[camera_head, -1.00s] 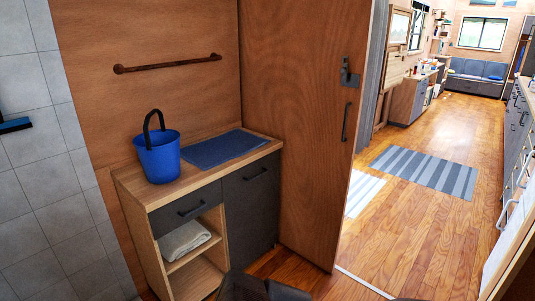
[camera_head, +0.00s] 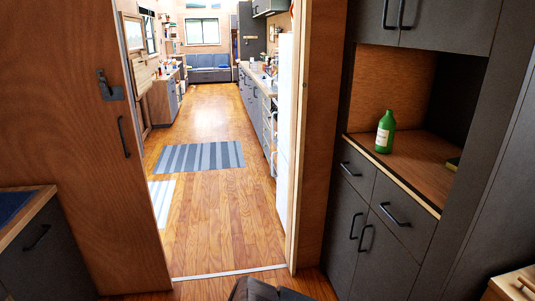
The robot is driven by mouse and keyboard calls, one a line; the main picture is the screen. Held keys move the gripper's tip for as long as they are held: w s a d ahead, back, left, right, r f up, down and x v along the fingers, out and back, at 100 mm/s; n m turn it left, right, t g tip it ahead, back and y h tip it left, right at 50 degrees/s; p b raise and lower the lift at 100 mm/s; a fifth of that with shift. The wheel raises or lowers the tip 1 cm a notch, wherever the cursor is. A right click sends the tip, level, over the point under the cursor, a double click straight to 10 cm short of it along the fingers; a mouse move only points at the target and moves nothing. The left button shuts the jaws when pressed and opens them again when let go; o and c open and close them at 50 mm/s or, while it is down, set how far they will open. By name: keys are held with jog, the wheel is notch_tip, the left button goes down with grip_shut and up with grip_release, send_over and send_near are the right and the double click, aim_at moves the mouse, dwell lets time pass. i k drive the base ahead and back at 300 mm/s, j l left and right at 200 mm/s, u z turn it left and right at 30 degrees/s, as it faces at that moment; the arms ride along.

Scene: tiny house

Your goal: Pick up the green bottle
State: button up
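A green bottle (camera_head: 385,132) with a pale label stands upright on the wooden counter (camera_head: 418,170) of a dark cabinet niche at the right. It is near the counter's front left part, with nothing touching it. A dark piece at the bottom centre seems to be part of my own body. My gripper does not show clearly in this view.
An open doorway with a wooden door (camera_head: 85,140) at its left leads to a long wooden floor with a striped rug (camera_head: 200,157). Dark drawers (camera_head: 397,215) lie below the bottle. A small dark and yellow item (camera_head: 453,163) lies right on the counter. A low cabinet (camera_head: 45,250) is at the left.

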aim_at(387, 127)
jog(key=z, duration=1.05)
